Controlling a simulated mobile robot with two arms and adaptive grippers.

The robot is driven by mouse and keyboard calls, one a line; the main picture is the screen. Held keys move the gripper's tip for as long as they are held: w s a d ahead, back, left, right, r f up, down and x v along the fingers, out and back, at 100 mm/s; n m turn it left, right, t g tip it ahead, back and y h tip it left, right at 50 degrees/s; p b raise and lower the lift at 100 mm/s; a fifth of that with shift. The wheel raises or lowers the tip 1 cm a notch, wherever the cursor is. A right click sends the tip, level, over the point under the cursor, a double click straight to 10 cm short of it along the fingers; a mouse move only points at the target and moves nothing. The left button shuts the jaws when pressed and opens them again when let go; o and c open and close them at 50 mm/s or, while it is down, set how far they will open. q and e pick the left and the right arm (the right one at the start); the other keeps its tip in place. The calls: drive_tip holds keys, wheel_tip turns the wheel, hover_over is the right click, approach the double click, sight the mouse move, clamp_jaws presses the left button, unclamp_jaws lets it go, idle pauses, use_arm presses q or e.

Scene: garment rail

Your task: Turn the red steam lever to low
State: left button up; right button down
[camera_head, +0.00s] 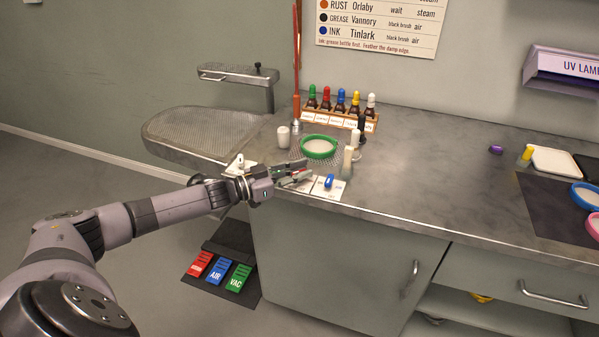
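My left gripper (304,171) reaches in over the front edge of the counter. Its two fingers look apart. They are over a small light control plate, and a bit of red, likely the red steam lever (295,175), shows between them. The fingers hide most of this lever and its marks, so I cannot tell its setting or whether they touch it. To its right, a blue lever (329,181) sits on its own light plate. To its left, a white lever (240,160) sits on another plate, partly behind my arm. My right gripper is not in view.
A green-rimmed round dish (319,147) lies just behind the gripper. A rack of bottles (340,120) stands behind. A mesh pressing board (202,132) is at left. Red, blue and green pedals (219,272) lie on the floor.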

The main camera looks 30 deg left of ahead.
use_arm(q)
drive_tip(key=o, duration=0.3)
drive_tip(key=shift+v, duration=6)
